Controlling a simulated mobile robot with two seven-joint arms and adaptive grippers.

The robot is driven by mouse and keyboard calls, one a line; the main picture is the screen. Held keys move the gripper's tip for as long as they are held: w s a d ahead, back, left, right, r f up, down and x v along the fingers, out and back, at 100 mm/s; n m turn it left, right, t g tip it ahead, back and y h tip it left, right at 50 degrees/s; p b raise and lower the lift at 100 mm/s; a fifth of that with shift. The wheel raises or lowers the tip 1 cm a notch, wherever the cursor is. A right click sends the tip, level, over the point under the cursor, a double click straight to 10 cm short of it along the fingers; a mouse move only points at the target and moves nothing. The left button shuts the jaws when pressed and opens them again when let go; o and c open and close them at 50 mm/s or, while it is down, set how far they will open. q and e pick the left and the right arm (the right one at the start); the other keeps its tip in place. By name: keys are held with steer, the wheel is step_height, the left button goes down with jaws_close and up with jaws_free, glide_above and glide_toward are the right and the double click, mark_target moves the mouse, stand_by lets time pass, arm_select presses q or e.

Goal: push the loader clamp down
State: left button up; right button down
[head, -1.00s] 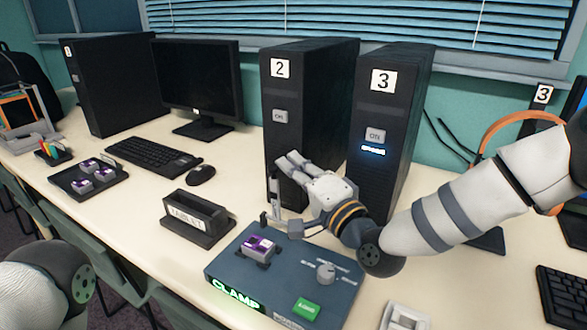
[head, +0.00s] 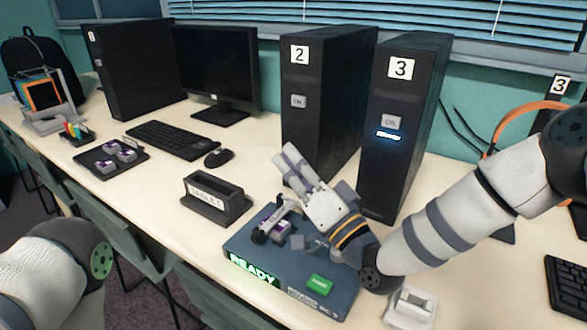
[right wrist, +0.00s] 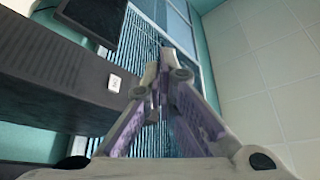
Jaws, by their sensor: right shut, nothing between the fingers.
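The loader (head: 240,243) is a dark blue-grey box at the front of the table, with a lit green READY sign (head: 254,270) on its front. A purple and white block (head: 272,228) sits on it. The clamp (head: 258,236), a grey lever with a dark end, lies lowered over the block, partly hiding it. My right gripper (head: 284,155) is shut and empty, above and behind the loader, fingers pointing up and away. Its fingers (right wrist: 158,75) also show in the right wrist view. My left arm shows at lower left; its gripper is out of view.
Computer towers 2 (head: 318,110) and 3 (head: 395,170) stand close behind my right gripper. A label holder (head: 218,205) stands left of the loader. A tray with more purple blocks (head: 118,150), a keyboard (head: 175,141) and a mouse (head: 219,158) lie farther left.

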arm_select(q)
steer(key=shift+s+d+f+b, duration=0.2)
steer(key=shift+s+b, duration=0.25)
steer(key=shift+b, duration=0.1)
arm_select(e)
steer(key=s+d+f, duration=0.3)
steer(key=s+d, duration=0.1)
steer(key=d, duration=0.4)
steer(key=shift+s, duration=0.35)
